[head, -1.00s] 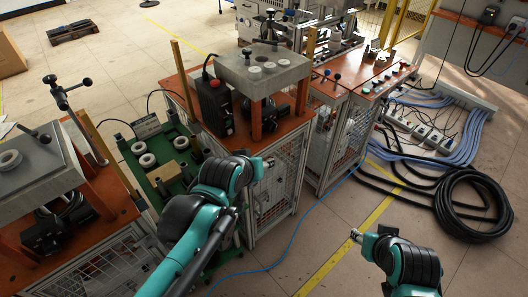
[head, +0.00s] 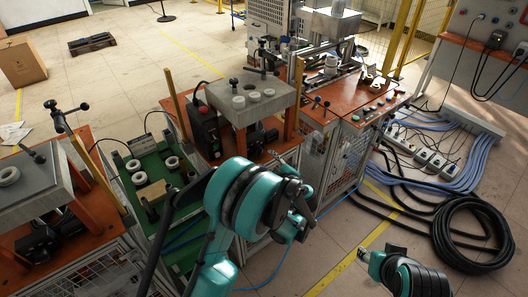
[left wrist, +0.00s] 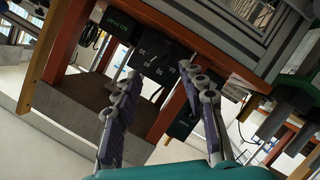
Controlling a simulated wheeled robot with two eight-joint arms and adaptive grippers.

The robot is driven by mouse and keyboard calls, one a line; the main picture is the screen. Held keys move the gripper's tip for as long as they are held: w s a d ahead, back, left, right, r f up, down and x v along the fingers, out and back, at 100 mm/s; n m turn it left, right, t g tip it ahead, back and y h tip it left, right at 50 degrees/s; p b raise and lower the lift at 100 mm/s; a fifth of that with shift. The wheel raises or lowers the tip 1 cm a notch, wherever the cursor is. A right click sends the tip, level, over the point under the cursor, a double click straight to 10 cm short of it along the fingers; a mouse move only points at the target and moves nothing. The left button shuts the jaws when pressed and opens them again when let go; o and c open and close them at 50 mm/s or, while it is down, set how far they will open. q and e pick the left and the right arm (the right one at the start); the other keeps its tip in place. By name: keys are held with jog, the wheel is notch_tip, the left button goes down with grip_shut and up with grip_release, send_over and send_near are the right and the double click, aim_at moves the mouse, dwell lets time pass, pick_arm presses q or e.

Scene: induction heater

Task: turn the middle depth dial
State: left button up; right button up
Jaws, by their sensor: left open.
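I cannot make out for sure which part is the middle depth dial. The middle station is a grey block (head: 246,107) on orange legs, with a black knob (head: 234,84) on top and dark units underneath. My left gripper (left wrist: 163,112) is open and empty in the left wrist view. Its fingers stand apart in front of black boxes (left wrist: 160,62) with pale lettering under a frame. In the head view my left arm hides much of this gripper, just in front of the middle station. My right gripper (head: 363,255) is at the lower right, its jaws unclear.
A green tray (head: 178,208) with pale rings stands left of the middle station. Another grey-block station (head: 30,190) is at the far left. A control bench (head: 372,105) stands behind right. Black hose coils (head: 470,235) and a blue cable lie on the floor.

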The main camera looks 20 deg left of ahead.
aim_at(262, 152)
pick_arm(q)
jog(key=b+x, duration=0.2)
jog(key=x, duration=0.6)
jog(key=shift+s, duration=0.1)
jog(key=c, duration=0.8)
jog(key=shift+c, duration=0.2)
jog(key=shift+r, duration=0.1)
jog(key=m+g, duration=0.1)
jog(key=m, duration=0.2)
jog(key=shift+d+y, duration=0.15)
jog(key=shift+y, duration=0.15)
jog(key=m+g, duration=0.1)
jog(key=m+g+y, duration=0.1)
jog(key=m, duration=0.1)
jog(key=shift+w+d, duration=0.1)
jog(key=shift+w, duration=0.2)
jog(key=shift+m+y, duration=0.3)
